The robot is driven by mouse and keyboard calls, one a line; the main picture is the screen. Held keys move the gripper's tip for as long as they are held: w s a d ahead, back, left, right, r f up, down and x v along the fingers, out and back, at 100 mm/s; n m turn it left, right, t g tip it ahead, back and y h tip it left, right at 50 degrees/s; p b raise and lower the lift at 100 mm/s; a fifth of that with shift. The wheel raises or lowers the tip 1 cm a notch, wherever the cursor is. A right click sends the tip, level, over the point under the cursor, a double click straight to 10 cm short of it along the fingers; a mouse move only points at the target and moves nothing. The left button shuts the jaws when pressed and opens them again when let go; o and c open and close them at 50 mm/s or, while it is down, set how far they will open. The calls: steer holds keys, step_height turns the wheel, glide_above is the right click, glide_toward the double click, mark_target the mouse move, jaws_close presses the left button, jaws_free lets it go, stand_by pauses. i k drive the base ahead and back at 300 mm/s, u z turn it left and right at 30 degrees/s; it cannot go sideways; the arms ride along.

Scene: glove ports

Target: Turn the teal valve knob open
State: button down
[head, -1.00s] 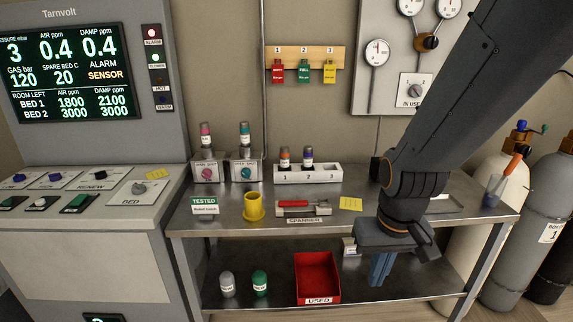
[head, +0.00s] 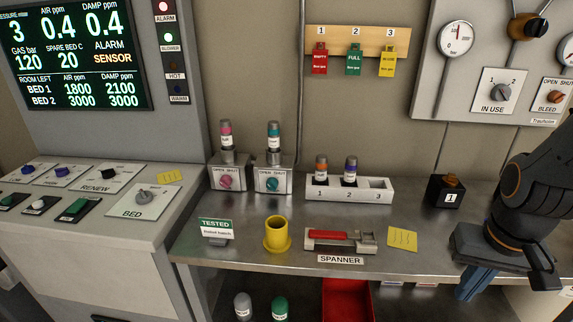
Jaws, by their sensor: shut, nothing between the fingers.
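The teal valve knob (head: 272,184) is on the front of a small grey box (head: 289,179) marked OPEN and SHUT, at the back left of the steel bench. A bottle with a teal band (head: 274,143) stands upright on that box. The knob's exact turn is too small to tell. My gripper (head: 474,284) is at the lower right, by the bench's front edge, far to the right of the knob. Its blue fingers point down, shut and empty.
A similar box with a pink knob (head: 225,182) stands just left. In front are a TESTED sign (head: 216,229), a yellow cup (head: 277,236) and a red-handled spanner (head: 340,236). A white numbered rack (head: 375,190) and a black box (head: 444,192) stand to the right.

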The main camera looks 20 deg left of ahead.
mark_target(272, 184)
steer(key=u, duration=0.2)
steer(key=i, duration=0.55)
steer(key=u, duration=0.95)
steer(key=i, duration=0.35)
steer(key=u, duration=0.45)
